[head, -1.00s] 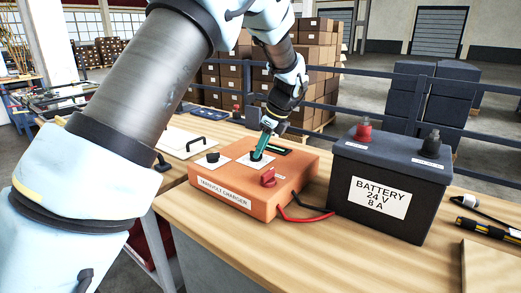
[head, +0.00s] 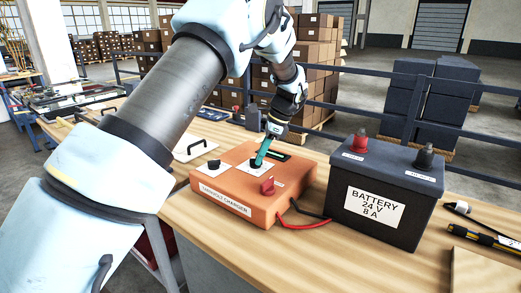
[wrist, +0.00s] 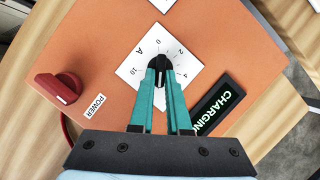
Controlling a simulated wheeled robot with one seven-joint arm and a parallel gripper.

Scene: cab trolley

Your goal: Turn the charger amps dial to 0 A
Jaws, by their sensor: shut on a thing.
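The orange charger (head: 245,195) sits on the wooden bench, also seen from above in the wrist view (wrist: 95,50). Its amps dial is a black knob (wrist: 159,62) on a white plate (wrist: 135,72) marked A, with 0, 2, 4 and 10 readable. My gripper (wrist: 160,68) has its teal fingers closed on this knob; in the head view it comes down on the charger's top (head: 262,158). The fingers hide part of the scale, and I cannot tell which number the knob points to.
A red power switch (wrist: 58,88) stands on the charger, apart from my fingers. A second black knob (head: 213,164) is on another white plate. The dark battery (head: 385,190), labelled 24 V 8 A, stands at the right, with red and black cables nearby.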

